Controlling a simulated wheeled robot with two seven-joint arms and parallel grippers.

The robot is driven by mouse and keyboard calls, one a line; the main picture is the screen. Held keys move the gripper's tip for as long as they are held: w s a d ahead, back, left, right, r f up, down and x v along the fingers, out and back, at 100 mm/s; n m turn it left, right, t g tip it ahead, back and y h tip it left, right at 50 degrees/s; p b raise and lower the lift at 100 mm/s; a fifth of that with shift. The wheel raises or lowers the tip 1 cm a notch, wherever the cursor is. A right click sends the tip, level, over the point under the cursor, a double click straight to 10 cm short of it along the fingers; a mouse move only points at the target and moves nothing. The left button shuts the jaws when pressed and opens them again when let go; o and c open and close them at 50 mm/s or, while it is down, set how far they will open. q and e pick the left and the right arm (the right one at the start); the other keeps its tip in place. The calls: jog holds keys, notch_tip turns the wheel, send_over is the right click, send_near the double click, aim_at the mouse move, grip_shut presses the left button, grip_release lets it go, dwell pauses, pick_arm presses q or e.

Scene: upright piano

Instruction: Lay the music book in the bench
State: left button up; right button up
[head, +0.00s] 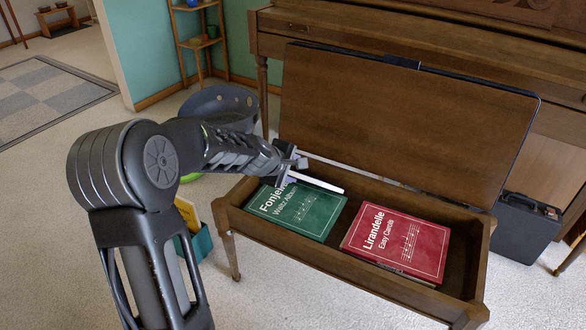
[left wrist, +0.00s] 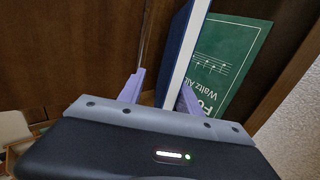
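A thin blue book with a white page edge (left wrist: 192,50) stands between the fingers of my left gripper in the left wrist view. In the head view it shows only as a narrow white strip (head: 322,184) by the back edge of the green book. My left gripper (head: 292,168) is over the left rear of the open bench (head: 335,267). Its two fingers (left wrist: 160,92) are apart, with a gap between the left finger and the blue book. The book's lower part is hidden. My right gripper is not in view.
A green book (head: 297,212) and a red book (head: 397,243) lie flat in the bench; the green one also shows in the left wrist view (left wrist: 228,58). The raised lid (head: 400,120) stands behind, before the piano. A black case (head: 525,228) is at right.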

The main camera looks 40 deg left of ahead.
pick_arm(q)
jog(key=p+v, duration=0.3)
jog(key=v, duration=0.4)
jog(key=shift+s+r, duration=0.3)
jog(key=shift+d, duration=0.1)
dwell(1.0)
